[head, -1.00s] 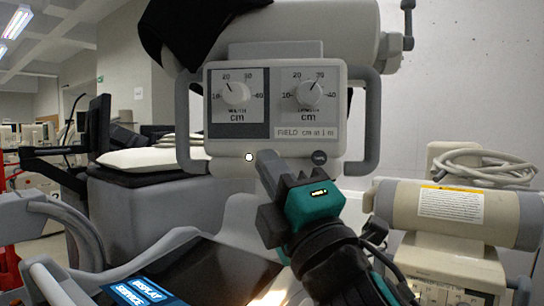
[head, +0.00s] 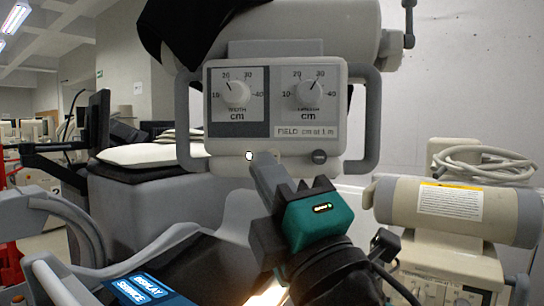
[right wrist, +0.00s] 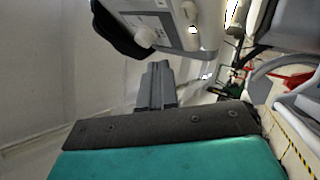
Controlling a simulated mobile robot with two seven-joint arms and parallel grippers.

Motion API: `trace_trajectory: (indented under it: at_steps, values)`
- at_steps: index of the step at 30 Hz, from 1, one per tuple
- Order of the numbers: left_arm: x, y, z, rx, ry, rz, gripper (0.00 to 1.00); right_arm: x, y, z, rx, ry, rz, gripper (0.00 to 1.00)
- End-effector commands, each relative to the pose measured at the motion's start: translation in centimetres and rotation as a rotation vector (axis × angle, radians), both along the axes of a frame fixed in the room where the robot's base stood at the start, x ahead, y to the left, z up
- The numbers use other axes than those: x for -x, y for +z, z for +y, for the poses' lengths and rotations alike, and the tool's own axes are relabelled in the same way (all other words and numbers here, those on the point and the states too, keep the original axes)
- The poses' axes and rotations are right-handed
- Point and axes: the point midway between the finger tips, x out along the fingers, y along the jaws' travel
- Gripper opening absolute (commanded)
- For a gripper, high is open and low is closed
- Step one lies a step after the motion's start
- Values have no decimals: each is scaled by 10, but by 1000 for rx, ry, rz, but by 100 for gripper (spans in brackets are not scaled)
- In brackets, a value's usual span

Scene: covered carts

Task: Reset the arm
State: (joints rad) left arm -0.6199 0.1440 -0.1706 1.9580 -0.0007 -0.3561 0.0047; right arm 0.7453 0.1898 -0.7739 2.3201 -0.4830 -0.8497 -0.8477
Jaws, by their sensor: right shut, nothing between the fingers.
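My right gripper (head: 266,166) is in front of the lower part of a grey-white control panel (head: 277,105), its teal body below and to the right of its fingers. It is shut and empty. In the right wrist view its fingers (right wrist: 156,80) are together, with the panel beyond them at the top. I cannot tell whether the fingertips touch the panel. My left gripper is not in view.
A dark screen lit with blue "display" and "service" labels (head: 140,290) lies below left. A grey cart with a white pillow (head: 150,155) stands behind at left. A beige cylinder (head: 455,210) with coiled cable stands at right. A black cloth hangs over the machine (head: 190,30).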

Motion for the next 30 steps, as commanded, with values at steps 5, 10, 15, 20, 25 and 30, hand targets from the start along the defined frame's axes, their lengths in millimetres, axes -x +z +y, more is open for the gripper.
trace_trajectory:
  at_steps: [5, 10, 15, 20, 25, 30]
  values:
    - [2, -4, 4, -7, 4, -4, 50, -3, -4, -1, -5, 2, 13, 0]
    - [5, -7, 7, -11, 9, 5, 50, -37, -64, -13, -117, 50, 229, 0]
    - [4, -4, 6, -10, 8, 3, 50, -66, -165, -35, -320, 96, 535, 0]
    - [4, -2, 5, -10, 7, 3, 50, -68, -269, -61, -543, 98, 807, 0]
    - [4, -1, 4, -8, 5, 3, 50, -38, -383, -95, -803, 45, 1065, 0]
    - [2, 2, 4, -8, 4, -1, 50, 23, -484, -132, -1072, -61, 1270, 0]
